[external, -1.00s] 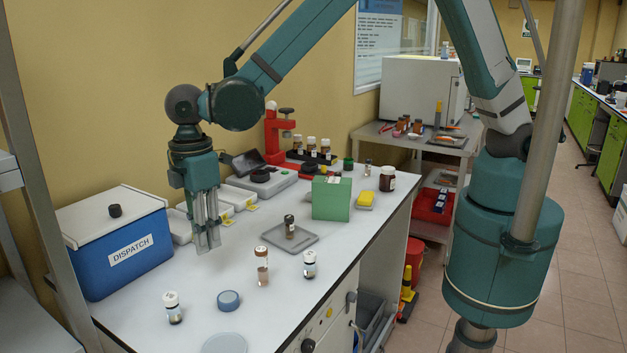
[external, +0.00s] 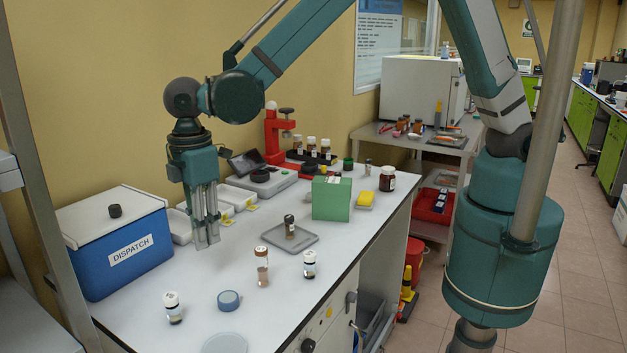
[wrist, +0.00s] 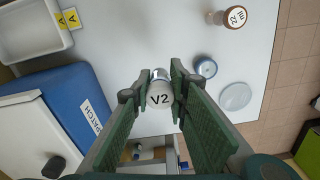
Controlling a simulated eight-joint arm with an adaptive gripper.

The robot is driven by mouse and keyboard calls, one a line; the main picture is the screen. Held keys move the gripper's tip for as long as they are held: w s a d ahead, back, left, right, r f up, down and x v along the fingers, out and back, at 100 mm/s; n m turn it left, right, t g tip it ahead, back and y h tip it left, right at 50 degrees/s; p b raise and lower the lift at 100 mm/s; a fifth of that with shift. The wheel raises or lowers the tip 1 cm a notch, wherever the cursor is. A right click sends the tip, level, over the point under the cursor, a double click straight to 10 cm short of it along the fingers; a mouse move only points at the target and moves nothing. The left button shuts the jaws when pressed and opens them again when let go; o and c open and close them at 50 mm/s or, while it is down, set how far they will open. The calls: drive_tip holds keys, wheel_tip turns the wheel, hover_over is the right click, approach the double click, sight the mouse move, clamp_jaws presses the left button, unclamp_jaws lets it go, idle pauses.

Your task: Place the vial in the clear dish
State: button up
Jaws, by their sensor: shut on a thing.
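My gripper (external: 206,244) points down above the bench's left part, in front of the white trays. In the wrist view, its fingers (wrist: 157,76) are shut on a vial with a white cap marked V2 (wrist: 160,98); the fingers mostly hide this vial in the external view. A pale, clear round dish (external: 225,344) lies flat near the bench's front edge, and shows at right in the wrist view (wrist: 235,97). The gripper is behind it and to its left, apart from it. I see nothing in the dish.
A blue ring-like item (external: 228,300) lies between gripper and dish. White-capped vials (external: 172,308) (external: 309,264) and a brown-capped vial (external: 262,266) stand on the bench. The blue DISPATCH box (external: 117,260) is at left. A grey tray (external: 306,241) holds another vial.

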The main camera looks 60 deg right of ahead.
drive_tip(key=s+a+p, duration=0.3)
drive_tip(key=s+a, duration=1)
drive_tip(key=s, duration=0.4)
drive_tip(key=shift+s+a+r, duration=0.35)
drive_tip(key=shift+s, duration=0.05)
hover_over(225, 349)
drive_tip(key=shift+f+p, duration=0.4)
drive_tip(key=shift+f, duration=2.75)
drive_tip(key=shift+f, duration=1.85)
drive_tip(key=shift+f, duration=0.15)
